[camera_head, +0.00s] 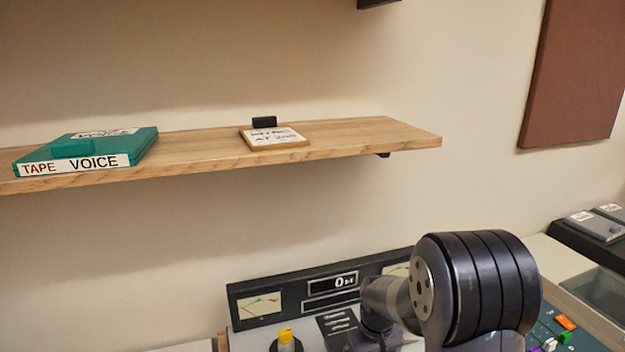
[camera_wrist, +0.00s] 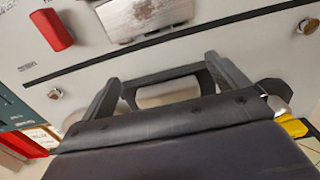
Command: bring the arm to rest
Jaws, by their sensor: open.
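My gripper (camera_wrist: 165,84) shows in the wrist view with its two dark fingers spread apart. Nothing is held between them. A pale panel with a dark bar lies beyond the fingertips. In the head view my arm rises at the lower right, in front of the console, with a large dark ribbed joint. My gripper cannot be made out clearly there; the lower frame edge and my arm hide that area.
A wooden shelf (camera_head: 345,139) holds a green tape box (camera_head: 135,148) and a small sign (camera_head: 274,137). The meter panel (camera_head: 260,304) stands behind my arm; a yellow-topped item (camera_head: 286,338) is left of it. The wrist view shows a red block (camera_wrist: 52,30) and metal plate (camera_wrist: 145,15).

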